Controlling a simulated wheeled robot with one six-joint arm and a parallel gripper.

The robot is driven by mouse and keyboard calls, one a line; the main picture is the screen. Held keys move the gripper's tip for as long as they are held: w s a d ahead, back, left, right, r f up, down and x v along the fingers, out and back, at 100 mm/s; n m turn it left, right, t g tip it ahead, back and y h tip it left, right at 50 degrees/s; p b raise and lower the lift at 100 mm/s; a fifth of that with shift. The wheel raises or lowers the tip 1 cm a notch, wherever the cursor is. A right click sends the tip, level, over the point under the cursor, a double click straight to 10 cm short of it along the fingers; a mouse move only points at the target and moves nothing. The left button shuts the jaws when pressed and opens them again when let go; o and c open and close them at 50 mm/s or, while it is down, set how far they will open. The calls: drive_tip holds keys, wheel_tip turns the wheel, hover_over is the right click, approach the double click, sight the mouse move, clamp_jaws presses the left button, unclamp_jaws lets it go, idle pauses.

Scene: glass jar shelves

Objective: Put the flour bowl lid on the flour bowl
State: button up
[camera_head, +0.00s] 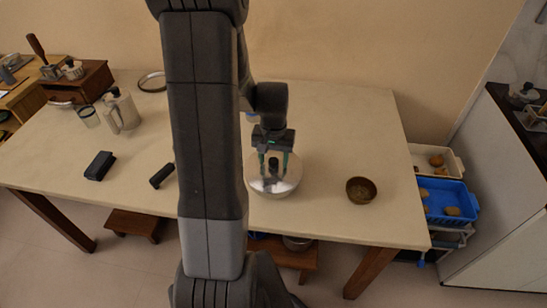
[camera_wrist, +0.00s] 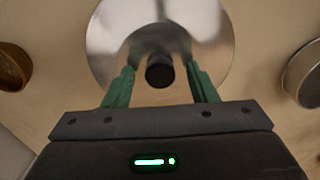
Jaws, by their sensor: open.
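The lid (camera_head: 285,186) is a round, shiny metal disc on the table with a black knob in its centre. In the wrist view the lid (camera_wrist: 111,48) fills the upper middle, and its knob (camera_wrist: 159,71) sits between my fingers. My gripper (camera_head: 276,168) is open over the lid, with a green finger either side of the knob; it also shows in the wrist view (camera_wrist: 160,86). I cannot tell whether anything is under the lid. A round metal vessel (camera_wrist: 307,75), perhaps the flour bowl, is cut off at the wrist view's right edge. My arm seems to hide it in the head view.
A small brown bowl (camera_head: 361,190) stands right of the lid. Black objects (camera_head: 100,165) (camera_head: 161,175), a pitcher (camera_head: 122,112), a glass (camera_head: 88,116) and a metal ring-like item (camera_head: 152,81) lie to the left. The table's (camera_head: 355,125) back right is clear. Bins (camera_head: 446,201) stand beyond its right edge.

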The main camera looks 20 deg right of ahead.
drive_tip(key=shift+r+p, duration=2.85)
drive_tip(key=shift+r, duration=1.1)
drive_tip(key=shift+r, duration=0.1)
wheel_tip(320, 180, up, 14)
drive_tip(key=shift+f+b, duration=0.2)
drive_tip(key=shift+b, duration=0.1)
wheel_tip(320, 180, down, 14)
drive_tip(key=shift+f, duration=0.1)
